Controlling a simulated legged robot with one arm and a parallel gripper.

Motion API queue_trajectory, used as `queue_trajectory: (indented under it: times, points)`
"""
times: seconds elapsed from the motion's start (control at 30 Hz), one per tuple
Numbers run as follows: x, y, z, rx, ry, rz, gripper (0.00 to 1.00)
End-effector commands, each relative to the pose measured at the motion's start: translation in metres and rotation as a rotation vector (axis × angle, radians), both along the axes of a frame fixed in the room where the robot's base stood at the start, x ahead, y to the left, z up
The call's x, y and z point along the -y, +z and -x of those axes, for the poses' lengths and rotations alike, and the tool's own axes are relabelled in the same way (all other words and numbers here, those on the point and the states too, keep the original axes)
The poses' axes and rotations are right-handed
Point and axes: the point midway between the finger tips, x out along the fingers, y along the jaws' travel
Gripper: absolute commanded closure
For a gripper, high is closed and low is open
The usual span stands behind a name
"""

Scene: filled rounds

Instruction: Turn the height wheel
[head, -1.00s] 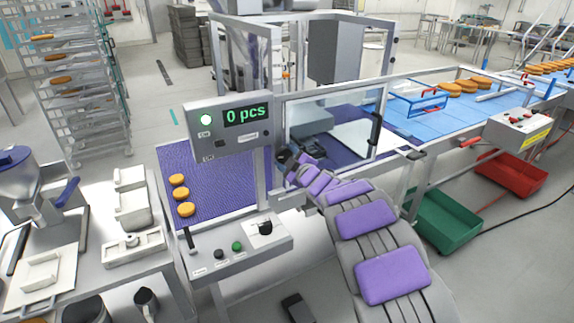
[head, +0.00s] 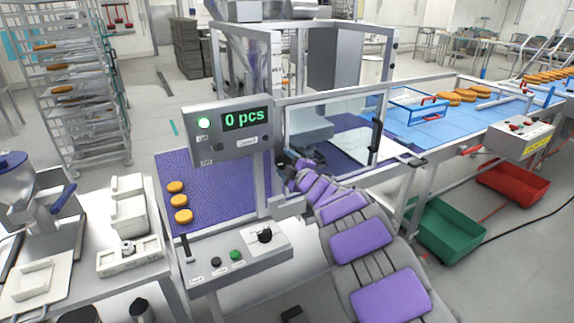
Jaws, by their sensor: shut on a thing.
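My purple-and-grey arm reaches up from the lower right to the machine's frame. My gripper (head: 287,160) is at the post left of the clear guard window. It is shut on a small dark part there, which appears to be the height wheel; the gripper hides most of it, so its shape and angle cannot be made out. The display box (head: 229,130) left of it reads "0 pcs" and has a lit green lamp.
A control panel (head: 210,268) with a black knob (head: 265,235) and buttons lies below the gripper. The clear guard window (head: 345,135) with a black handle is close on the right. Several orange-brown rounds lie on the purple and blue belts. Green (head: 448,228) and red crates stand at right.

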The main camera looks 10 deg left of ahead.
Motion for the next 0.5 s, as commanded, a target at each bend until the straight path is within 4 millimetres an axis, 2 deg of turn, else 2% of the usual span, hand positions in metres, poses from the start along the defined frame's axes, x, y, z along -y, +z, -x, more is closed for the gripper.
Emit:
queue_trajectory:
  times: [0.03,0.07,0.1,0.3,0.5]
  points:
    - [-0.0023,-0.0044,0.0014,-0.004,0.005,0.007,0.7]
    - [-0.0023,-0.0044,0.0014,-0.004,0.005,0.007,0.38]
    - [-0.0023,-0.0044,0.0014,-0.005,0.005,0.007,0.35]
    - [-0.0015,-0.0032,0.0004,-0.004,0.004,0.003,0.15]
    - [-0.0006,-0.002,0.0,-0.003,0.002,0.002,0.14]
